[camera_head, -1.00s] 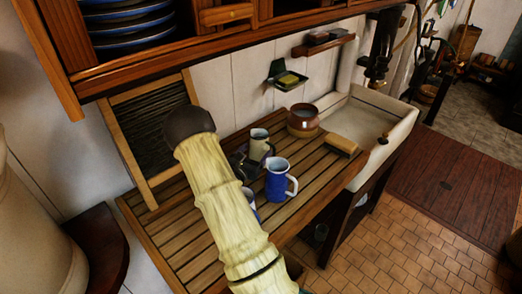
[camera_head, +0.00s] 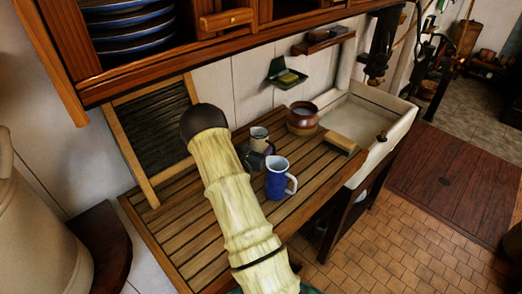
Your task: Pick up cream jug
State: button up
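A small cream jug (camera_head: 259,134) with a dark rim stands on the slatted wooden drainboard (camera_head: 182,243), behind the blue jug. Its lower part is hard to make out among dark shapes. A blue jug (camera_head: 276,182) with a white rim and handle stands in front of it, to the right of my arm. My arm, in a pale yellow sleeve, crosses the drainboard and hides part of it. A dark part beside the cream jug looks like my gripper (camera_head: 257,157). Its fingers are too small and dark to tell whether they are open or touch the jug.
A brown pot (camera_head: 302,119) and a brush-like block (camera_head: 341,144) stand right of the jugs, near the pale sink (camera_head: 398,127). A washboard (camera_head: 151,126) leans on the wall at the left. A shelf of plates (camera_head: 128,22) overhangs the back.

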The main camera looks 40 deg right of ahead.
jog(key=shift+c, duration=1.3)
jog(key=shift+r, duration=0.3)
notch_tip(320, 180, up, 9)
jog(key=b, duration=0.3)
jog(key=shift+r, duration=0.2)
